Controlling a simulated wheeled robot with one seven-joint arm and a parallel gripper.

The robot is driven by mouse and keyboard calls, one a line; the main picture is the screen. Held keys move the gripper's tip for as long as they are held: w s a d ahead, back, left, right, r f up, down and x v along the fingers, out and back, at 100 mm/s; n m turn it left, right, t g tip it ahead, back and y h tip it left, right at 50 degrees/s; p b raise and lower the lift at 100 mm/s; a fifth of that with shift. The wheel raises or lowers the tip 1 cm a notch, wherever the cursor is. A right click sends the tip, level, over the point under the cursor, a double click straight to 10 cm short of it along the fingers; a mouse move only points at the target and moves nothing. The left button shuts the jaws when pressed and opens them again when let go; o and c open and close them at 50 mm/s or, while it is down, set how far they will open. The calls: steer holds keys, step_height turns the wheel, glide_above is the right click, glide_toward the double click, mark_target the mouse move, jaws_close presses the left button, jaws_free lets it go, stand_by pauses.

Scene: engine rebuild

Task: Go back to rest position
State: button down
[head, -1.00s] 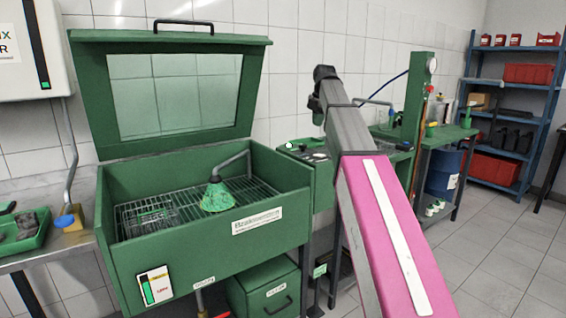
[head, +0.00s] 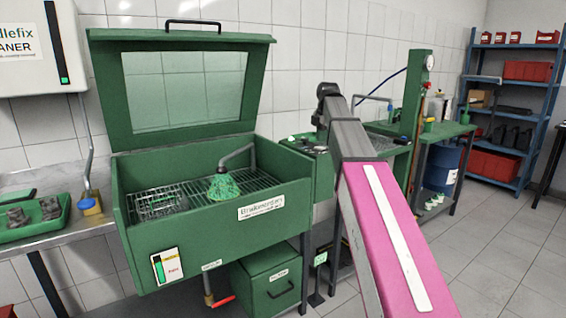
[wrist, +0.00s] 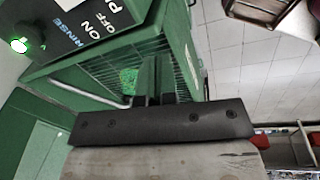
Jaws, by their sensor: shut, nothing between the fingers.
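My gripper (wrist: 156,82) shows in the wrist view, its two narrow fingers together with nothing between them. Beyond the fingers in that view is the green wash cabinet with its wire grid. In the head view my arm rises in front of me with its pink and grey links; the gripper itself is hidden there. The green wash cabinet (head: 215,250) stands at left with its windowed lid (head: 190,38) raised. A green funnel-shaped piece (head: 224,188) and a wire basket (head: 160,203) sit on its grid.
A green tray (head: 62,222) with dark parts lies on the bench at far left. A second green bench (head: 440,132), a blue drum (head: 440,168) and a blue shelf (head: 468,110) with red bins stand at the back right. The tiled floor (head: 500,260) at right is clear.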

steer(key=s+d+f+m, duration=0.1)
steer(key=s+f+m, duration=0.25)
steer(key=f, duration=0.55)
steer(key=s+f+m, duration=0.3)
steer(key=f+m, duration=0.1)
steer(key=f, duration=0.5)
steer(key=s+d+f+m, duration=0.1)
steer(key=s+f+m, duration=0.3)
steer(key=f, duration=0.5)
steer(key=s+d+f+m+g, duration=0.1)
steer(key=s+d+f+m, duration=0.1)
steer(key=s+f+m, duration=0.8)
steer(key=s+f, duration=0.7)
steer(key=f, duration=0.1)
steer(key=shift+f+m+h, duration=0.3)
steer(key=shift+m+h, duration=0.05)
steer(key=shift+h, duration=0.05)
